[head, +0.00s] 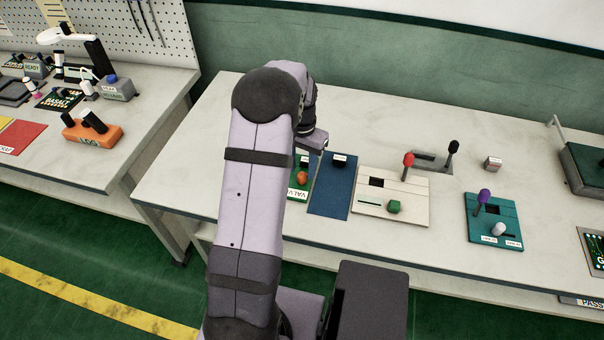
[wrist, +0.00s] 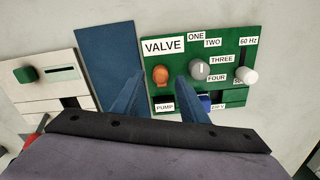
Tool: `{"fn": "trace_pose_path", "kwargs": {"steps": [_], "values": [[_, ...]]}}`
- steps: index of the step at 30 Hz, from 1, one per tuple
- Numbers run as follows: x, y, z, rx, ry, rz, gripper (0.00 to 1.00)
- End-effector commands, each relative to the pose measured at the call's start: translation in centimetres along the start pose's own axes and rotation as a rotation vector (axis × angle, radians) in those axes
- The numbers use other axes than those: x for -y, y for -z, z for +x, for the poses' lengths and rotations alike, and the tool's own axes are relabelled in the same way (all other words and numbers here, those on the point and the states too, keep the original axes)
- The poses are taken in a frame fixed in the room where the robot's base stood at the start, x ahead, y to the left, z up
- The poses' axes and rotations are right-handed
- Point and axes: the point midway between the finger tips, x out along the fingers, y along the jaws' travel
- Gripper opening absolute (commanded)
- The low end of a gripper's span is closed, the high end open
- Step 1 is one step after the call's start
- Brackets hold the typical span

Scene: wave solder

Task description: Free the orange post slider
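The orange post (wrist: 160,75) is a small rounded knob on the green panel (wrist: 233,42), below the VALVE label. It also shows in the head view (head: 302,177), just right of my arm. My gripper (wrist: 158,82) is open over the panel's left part. In the wrist view its two fingertips appear on either side of the orange post, with gaps on both sides. I cannot tell how high the tips are above it.
On the panel, a grey knob (wrist: 200,68), a white knob (wrist: 248,76) and a blue block (wrist: 205,102) stand right of the post. A blue plate (head: 333,195) lies beside it. A beige panel (head: 367,208) and a teal panel (head: 479,229) carry upright levers. Bare bench lies behind.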

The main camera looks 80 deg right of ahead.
Motion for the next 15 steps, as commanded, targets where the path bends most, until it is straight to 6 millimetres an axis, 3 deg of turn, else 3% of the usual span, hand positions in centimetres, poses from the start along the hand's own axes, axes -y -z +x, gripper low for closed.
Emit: {"fn": "trace_pose_path", "kwargs": {"steps": [6, 15], "values": [[0.0, 0.0, -2.5, -0.002, 0.001, 0.000, 0.40], [0.0, -0.1, -3.5, 0.002, -0.001, 0.000, 0.40]]}}
